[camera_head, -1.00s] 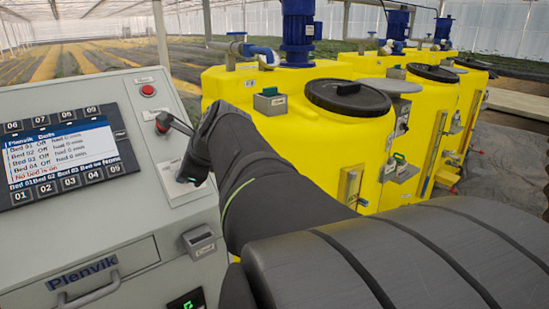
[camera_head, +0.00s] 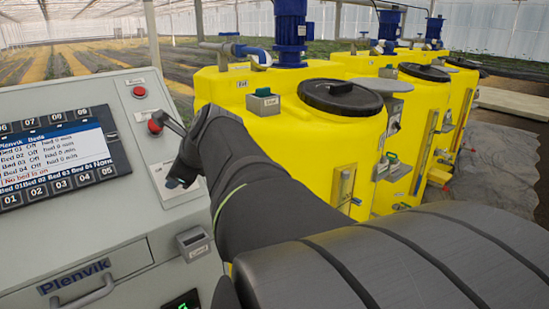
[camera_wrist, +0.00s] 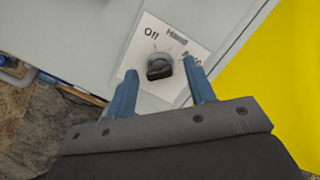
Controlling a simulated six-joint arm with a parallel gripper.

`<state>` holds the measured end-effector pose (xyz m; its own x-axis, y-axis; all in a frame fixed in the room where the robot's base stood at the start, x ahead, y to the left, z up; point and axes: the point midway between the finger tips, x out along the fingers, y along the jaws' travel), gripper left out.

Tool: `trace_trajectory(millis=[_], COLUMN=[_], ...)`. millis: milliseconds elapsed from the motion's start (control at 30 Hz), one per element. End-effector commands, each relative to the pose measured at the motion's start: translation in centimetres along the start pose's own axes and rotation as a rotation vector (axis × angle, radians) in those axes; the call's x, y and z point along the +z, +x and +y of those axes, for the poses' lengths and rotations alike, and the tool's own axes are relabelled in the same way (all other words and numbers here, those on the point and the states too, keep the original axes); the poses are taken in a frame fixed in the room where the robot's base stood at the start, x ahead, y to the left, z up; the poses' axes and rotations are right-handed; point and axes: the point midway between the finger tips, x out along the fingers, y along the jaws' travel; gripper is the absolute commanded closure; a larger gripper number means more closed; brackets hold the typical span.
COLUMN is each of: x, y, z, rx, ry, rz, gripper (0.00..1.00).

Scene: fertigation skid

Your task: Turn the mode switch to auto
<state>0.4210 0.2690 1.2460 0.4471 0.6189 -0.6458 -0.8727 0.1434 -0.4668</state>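The mode switch (camera_wrist: 159,66) is a round grey knob with a dark grip, on a white plate (camera_wrist: 145,34) marked Off, Hand and Auto. I cannot tell surely which mark it points to. My gripper (camera_wrist: 160,69) is open, and its two blue fingers appear on either side of the knob in the wrist view. Whether they touch it or stand short of it is unclear. In the head view my gripper (camera_head: 180,183) is in front of the plate on the grey panel (camera_head: 100,215), and the knob is hidden behind it.
A red-based lever switch (camera_head: 156,126) and a red button (camera_head: 139,91) sit above on the panel. A display (camera_head: 55,160) is to the left, a small card holder (camera_head: 194,242) below. Yellow tanks (camera_head: 300,135) stand to the right, behind my arm.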

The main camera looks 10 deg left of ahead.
Motion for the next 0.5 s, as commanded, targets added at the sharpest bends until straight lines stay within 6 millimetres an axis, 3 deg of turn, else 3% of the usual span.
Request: trace_trajectory(millis=[300, 500], x=[0.2, 1.8], y=[-0.2, -1.9], z=[-0.1, -1.4], rx=[0.0, -0.003], ry=[-0.001, -0.003], rz=[0.0, -0.002], gripper=[0.51, 0.51])
